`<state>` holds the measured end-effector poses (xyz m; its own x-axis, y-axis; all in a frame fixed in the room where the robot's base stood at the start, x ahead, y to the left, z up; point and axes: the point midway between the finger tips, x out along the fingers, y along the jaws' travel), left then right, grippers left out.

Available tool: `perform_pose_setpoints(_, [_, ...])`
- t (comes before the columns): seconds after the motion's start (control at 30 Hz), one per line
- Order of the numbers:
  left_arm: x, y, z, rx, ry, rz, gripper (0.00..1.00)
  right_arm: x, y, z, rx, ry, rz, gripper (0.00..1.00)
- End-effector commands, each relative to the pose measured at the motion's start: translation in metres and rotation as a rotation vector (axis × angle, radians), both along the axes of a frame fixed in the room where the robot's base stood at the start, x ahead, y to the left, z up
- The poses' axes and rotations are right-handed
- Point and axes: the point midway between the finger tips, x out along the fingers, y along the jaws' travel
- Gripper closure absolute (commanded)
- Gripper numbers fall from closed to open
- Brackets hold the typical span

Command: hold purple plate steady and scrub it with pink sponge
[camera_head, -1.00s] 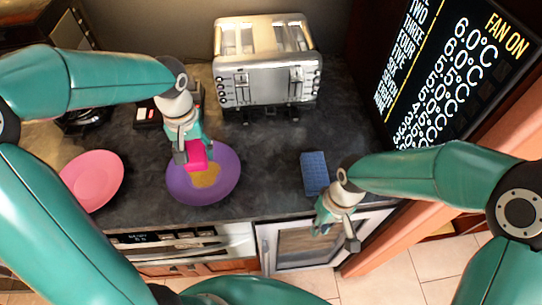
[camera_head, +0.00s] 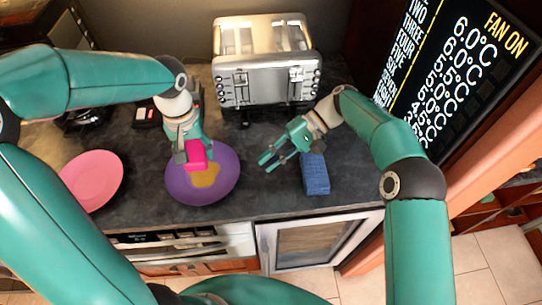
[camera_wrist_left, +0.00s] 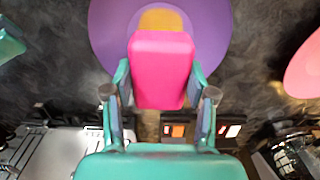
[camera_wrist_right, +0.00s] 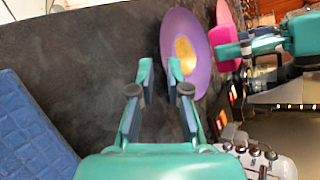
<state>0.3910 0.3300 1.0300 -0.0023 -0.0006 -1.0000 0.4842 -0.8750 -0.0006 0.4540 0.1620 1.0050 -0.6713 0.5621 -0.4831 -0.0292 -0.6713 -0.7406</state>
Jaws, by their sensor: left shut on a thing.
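The purple plate (camera_head: 222,186) lies on the dark counter with a yellowish-brown patch (camera_head: 206,174) on it. It also shows in the left wrist view (camera_wrist_left: 210,30) and the right wrist view (camera_wrist_right: 180,30). My left gripper (camera_head: 184,156) is shut on the pink sponge (camera_head: 195,155), which is over the plate's upper left part beside the patch. Whether the sponge touches the plate is not clear. The sponge fills the space between the left fingers in the left wrist view (camera_wrist_left: 161,68). My right gripper (camera_head: 270,163) is open and empty, right of the plate, its fingers pointing toward it.
A blue sponge-like block (camera_head: 315,174) lies on the counter beneath and right of my right gripper. A pink plate (camera_head: 91,181) lies at the left. A silver toaster (camera_head: 266,75) stands at the back. The counter's front edge lies just below the plate.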

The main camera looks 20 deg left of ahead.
Motion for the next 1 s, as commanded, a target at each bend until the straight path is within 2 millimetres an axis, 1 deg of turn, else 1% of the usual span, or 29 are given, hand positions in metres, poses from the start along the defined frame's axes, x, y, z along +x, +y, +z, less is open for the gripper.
perform_pose_setpoints(0.13, [0.000, 0.000, 0.000, 0.000, 0.000, 0.000, 0.77, -0.003, 0.006, 0.000, 0.021, 0.015, -0.003, 0.85])
perform_pose_setpoints(0.27, [0.000, 0.000, 0.000, 0.000, 0.000, 0.000, 0.77, -0.013, 0.014, -0.007, 0.020, 0.015, -0.002, 0.85])
perform_pose_setpoints(0.5, [0.000, 0.000, 0.000, 0.000, 0.000, -0.001, 0.77, -0.042, 0.037, -0.027, 0.017, 0.015, 0.000, 0.85])
perform_pose_setpoints(0.73, [0.000, 0.000, 0.000, 0.000, 0.000, -0.001, 0.77, -0.066, 0.059, -0.044, 0.019, 0.014, -0.003, 0.85])
perform_pose_setpoints(0.9, [0.001, -0.001, 0.000, 0.000, 0.000, -0.001, 0.77, -0.076, 0.067, -0.051, 0.018, 0.012, -0.003, 0.85])
perform_pose_setpoints(1.0, [0.001, -0.001, 0.000, 0.000, 0.000, -0.002, 0.77, -0.078, 0.069, -0.053, 0.018, 0.012, -0.005, 0.85])
